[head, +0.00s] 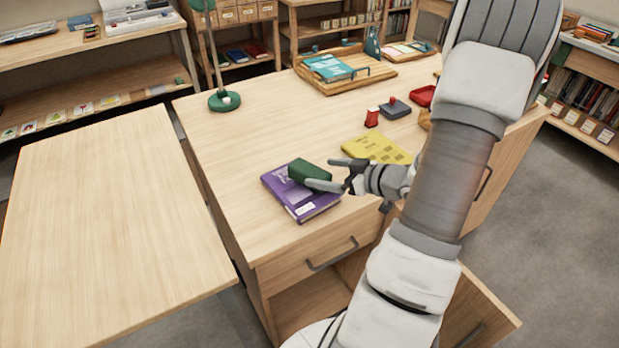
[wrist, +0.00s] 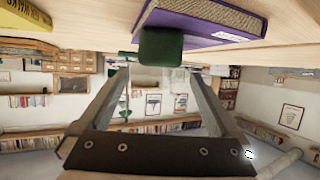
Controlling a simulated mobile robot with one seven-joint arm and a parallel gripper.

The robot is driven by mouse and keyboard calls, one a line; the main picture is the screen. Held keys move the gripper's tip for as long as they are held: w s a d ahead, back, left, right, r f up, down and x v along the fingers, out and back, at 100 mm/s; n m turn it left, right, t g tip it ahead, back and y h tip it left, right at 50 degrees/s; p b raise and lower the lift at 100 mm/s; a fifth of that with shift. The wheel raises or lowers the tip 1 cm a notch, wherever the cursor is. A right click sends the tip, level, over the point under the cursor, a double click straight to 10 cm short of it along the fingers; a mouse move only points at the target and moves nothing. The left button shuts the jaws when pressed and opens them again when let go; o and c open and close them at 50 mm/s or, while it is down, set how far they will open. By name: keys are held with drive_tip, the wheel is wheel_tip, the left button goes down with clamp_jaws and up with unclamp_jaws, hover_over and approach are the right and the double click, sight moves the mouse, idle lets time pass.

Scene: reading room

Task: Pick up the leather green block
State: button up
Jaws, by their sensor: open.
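The leather green block (head: 308,173) sits on top of a purple book (head: 306,204) near the front edge of the wooden desk. My gripper (head: 327,174) is open beside the block, its fingers pointing left toward it. In the head view one finger partly covers the block's lower right side. In the wrist view, which is upside down, the green block (wrist: 160,47) shows ahead of the fingertips, near the middle between them, against the purple book (wrist: 195,25). I cannot tell whether a finger touches the block.
A yellow book (head: 376,149) lies behind my gripper. A red stamp (head: 372,117), a dark ink pad (head: 396,109) and a wooden tray (head: 345,79) stand farther back. A green lamp base (head: 224,101) is at the left. The desk left of the purple book is clear.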

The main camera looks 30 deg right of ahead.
sight(310, 169)
drive_tip(key=b+x, duration=0.1)
drive_tip(key=x, duration=0.4)
drive_tip(key=shift+w+f+b, duration=0.2)
drive_tip(key=shift+w+b, duration=0.1)
drive_tip(key=shift+w, duration=0.05)
clamp_jaws()
drive_tip(key=shift+r, duration=0.1)
